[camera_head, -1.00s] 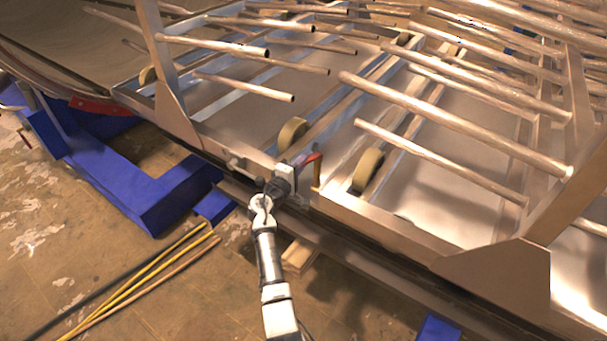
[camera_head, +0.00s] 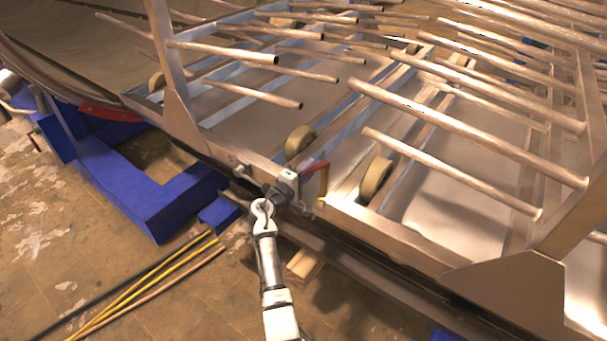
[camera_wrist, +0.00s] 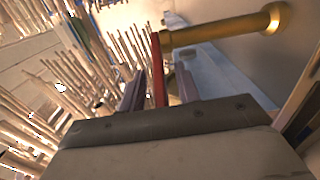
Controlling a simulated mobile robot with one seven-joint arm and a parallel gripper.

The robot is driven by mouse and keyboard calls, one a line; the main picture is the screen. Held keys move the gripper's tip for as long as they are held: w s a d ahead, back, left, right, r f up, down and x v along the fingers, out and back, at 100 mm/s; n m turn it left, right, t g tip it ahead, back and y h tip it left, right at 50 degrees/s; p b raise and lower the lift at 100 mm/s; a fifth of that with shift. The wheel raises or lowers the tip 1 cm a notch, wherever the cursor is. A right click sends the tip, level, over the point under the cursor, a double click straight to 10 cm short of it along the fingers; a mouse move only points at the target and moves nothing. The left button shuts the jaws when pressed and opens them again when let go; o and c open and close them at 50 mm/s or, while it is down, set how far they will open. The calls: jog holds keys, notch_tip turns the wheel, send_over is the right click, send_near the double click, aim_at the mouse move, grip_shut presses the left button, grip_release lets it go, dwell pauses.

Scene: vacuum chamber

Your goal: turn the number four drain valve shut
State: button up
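The valve has a red lever handle (camera_head: 315,167) and a brass-coloured pipe piece (camera_head: 323,181), at the metal frame's near edge in the head view. In the wrist view the red lever (camera_wrist: 158,72) stands upright between my two fingers, with a brass pipe (camera_wrist: 225,33) running right from its top. My gripper (camera_head: 290,186) is at the valve in the head view, partly covering it. In the wrist view my gripper (camera_wrist: 159,88) is open around the lever, with a gap visible on each side. No number is readable on the valve.
A metal frame (camera_head: 400,238) with many projecting rods (camera_head: 465,133) and tan wheels (camera_head: 375,178) lies behind the valve. Blue supports (camera_head: 150,205) stand at left. Yellow rods (camera_head: 150,285) lie on the floor. A wooden block (camera_head: 303,264) sits below the frame.

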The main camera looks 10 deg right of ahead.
jog(key=b+v, duration=0.1)
jog(key=v, duration=1.2)
jog(key=shift+s+a+b, duration=0.25)
jog(key=shift+s+b, duration=0.1)
jog(key=shift+c, duration=0.4)
